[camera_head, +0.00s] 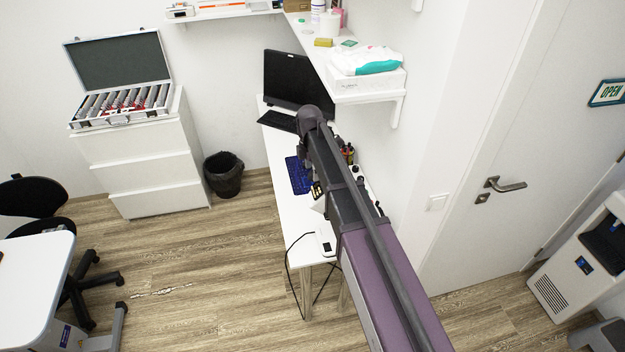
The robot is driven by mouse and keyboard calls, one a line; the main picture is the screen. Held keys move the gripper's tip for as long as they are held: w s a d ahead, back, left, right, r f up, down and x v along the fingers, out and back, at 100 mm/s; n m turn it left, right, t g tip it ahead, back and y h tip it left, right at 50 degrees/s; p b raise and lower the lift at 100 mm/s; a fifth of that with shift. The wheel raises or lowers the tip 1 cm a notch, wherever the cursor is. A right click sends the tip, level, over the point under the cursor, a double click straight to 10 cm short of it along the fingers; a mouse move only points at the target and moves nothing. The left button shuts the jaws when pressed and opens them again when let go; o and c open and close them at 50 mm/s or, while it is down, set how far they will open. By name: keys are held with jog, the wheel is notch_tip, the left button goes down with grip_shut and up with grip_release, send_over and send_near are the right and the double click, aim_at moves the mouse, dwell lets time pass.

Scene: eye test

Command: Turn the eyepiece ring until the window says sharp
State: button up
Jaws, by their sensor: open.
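I cannot make out an eyepiece ring or a window with the word sharp in this view. A small white device (326,243) with a dark patch lies at the near end of the narrow white desk (292,222), and a black cable runs from it. I cannot tell what it is. My arm reaches up from the bottom right over the desk and hides part of it. I cannot make out my gripper.
A laptop (298,80) and small items stand on the desk beside my arm. A wall shelf (372,97) juts out above. A drawer cabinet (145,165) bears an open lens case (122,85). A bin (223,175) stands on the floor. The middle floor is clear.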

jog(key=shift+s+f+b, duration=0.1)
jog(key=shift+f+b, duration=0.4)
jog(key=shift+f, duration=0.25)
jog(key=c, duration=1.2)
